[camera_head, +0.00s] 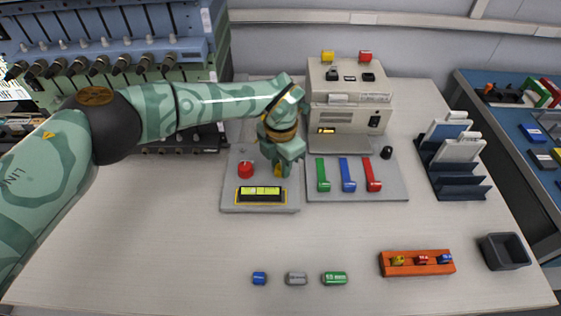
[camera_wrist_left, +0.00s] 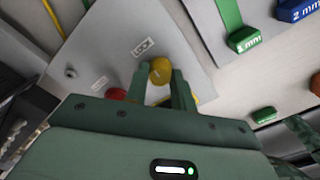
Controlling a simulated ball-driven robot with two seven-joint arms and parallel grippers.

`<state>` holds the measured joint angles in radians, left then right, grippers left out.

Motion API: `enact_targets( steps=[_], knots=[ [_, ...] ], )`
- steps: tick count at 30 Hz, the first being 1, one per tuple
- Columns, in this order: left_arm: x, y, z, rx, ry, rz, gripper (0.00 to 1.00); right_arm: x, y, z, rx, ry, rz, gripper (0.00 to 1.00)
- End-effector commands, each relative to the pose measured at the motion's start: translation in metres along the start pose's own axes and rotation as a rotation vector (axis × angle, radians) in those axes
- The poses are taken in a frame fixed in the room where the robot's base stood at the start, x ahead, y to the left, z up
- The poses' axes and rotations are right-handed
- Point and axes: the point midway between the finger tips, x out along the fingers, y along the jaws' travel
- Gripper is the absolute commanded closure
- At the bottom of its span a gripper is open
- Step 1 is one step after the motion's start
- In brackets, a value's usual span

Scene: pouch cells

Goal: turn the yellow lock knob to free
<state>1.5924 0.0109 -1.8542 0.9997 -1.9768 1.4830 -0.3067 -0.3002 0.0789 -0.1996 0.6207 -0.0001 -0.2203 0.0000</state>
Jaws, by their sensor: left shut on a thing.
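The yellow lock knob (camera_wrist_left: 160,70) shows between the two green fingers of my left gripper (camera_wrist_left: 160,85) in the left wrist view. The fingers are shut on it. In the head view my left gripper (camera_head: 281,158) points down over the grey panel (camera_head: 232,197), and only a small yellow part of the knob (camera_head: 278,171) shows beneath it. Small printed labels lie on the panel beside the knob in the left wrist view. The way the knob points cannot be read clearly. My right gripper is not in view.
A red button (camera_head: 246,170) stands left of the knob, with a lit display (camera_head: 261,195) in front. A beige machine (camera_head: 347,95) stands behind; green, blue and red levers (camera_head: 347,176) are to the right. Cylindrical cells (camera_head: 296,278) and an orange holder (camera_head: 418,263) lie in front.

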Motion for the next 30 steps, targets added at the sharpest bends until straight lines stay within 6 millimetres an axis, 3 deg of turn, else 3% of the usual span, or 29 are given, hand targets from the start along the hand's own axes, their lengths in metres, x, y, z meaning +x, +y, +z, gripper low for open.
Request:
enact_targets(
  steps=[8, 9, 11, 12, 23, 30],
  knots=[
    [-0.001, 0.001, 0.001, 0.001, -0.004, 0.002, 0.98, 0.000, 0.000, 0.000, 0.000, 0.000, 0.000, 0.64],
    [-0.001, 0.001, 0.001, 0.001, -0.004, 0.002, 0.72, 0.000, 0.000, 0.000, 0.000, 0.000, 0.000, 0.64],
    [-0.001, 0.001, 0.001, 0.001, -0.004, 0.002, 0.55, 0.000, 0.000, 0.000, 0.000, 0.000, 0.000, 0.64],
    [-0.001, 0.001, 0.001, 0.001, -0.003, 0.002, 0.53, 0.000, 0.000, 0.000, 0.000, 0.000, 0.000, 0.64],
    [-0.010, 0.001, 0.001, 0.001, -0.002, 0.002, 0.53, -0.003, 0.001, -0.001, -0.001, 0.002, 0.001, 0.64],
    [-0.067, 0.001, 0.001, 0.002, -0.006, 0.006, 0.53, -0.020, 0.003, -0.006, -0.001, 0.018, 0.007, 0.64]
  ],
)
